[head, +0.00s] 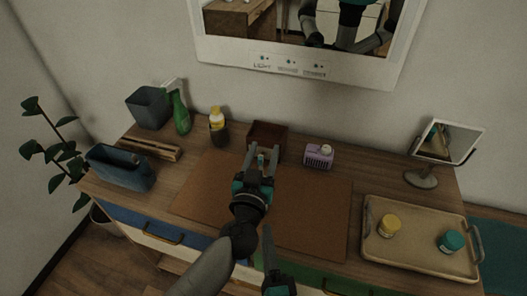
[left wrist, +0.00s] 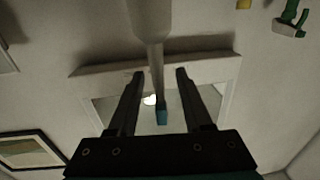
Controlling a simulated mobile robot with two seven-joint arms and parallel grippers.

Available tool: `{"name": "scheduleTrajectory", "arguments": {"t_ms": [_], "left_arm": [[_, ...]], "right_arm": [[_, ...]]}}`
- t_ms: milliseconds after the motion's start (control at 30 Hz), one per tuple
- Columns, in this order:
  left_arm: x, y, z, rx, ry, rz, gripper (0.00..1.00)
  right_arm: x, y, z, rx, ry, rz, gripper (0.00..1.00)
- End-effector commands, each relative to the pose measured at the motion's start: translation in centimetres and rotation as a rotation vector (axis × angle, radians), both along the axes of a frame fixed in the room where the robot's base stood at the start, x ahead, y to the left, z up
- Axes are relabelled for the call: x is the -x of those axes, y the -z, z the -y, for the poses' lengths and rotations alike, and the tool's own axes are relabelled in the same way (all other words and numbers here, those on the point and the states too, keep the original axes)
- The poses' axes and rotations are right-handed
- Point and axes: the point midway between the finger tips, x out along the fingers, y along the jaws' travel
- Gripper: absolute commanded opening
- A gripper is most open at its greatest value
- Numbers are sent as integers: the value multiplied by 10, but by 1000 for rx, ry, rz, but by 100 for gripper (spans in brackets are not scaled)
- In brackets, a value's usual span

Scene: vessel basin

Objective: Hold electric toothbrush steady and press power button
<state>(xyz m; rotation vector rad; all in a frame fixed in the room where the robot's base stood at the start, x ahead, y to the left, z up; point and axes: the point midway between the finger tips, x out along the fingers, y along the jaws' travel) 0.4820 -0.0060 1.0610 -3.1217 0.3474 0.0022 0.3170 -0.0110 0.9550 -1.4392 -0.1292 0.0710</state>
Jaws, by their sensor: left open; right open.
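The electric toothbrush (left wrist: 149,22) shows in the left wrist view as a pale handle with a thin neck and a blue tip. It runs between the two open fingers of my left gripper (left wrist: 160,75), with gaps on both sides. In the head view, my left gripper (head: 262,152) is over the back of the brown mat, in front of the dark brown box. A small pale and teal bit of the toothbrush (head: 261,160) shows between its fingers. The power button cannot be made out. My right gripper (head: 269,252) is lower, near the front edge of the dresser, empty and open.
The brown mat (head: 315,205) is bare around my left arm. A tray (head: 420,270) with two jars and a mirror (head: 448,142) are at right; a blue bin (head: 120,168) is at left.

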Motion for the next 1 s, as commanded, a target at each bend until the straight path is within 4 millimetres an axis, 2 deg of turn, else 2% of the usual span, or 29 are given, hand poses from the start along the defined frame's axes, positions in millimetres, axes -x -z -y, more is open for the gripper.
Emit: {"name": "scheduleTrajectory", "arguments": {"t_ms": [300, 733, 1000], "left_arm": [[-2, 0, 0, 1, 0, 0, 50], [-2, 0, 0, 0, 0, 0, 2], [-2, 0, 0, 0, 0, 0, 0]], "right_arm": [[0, 0, 0, 0, 0, 0, 50], [0, 0, 0, 0, 0, 0, 50], [0, 0, 0, 0, 0, 0, 50]]}}
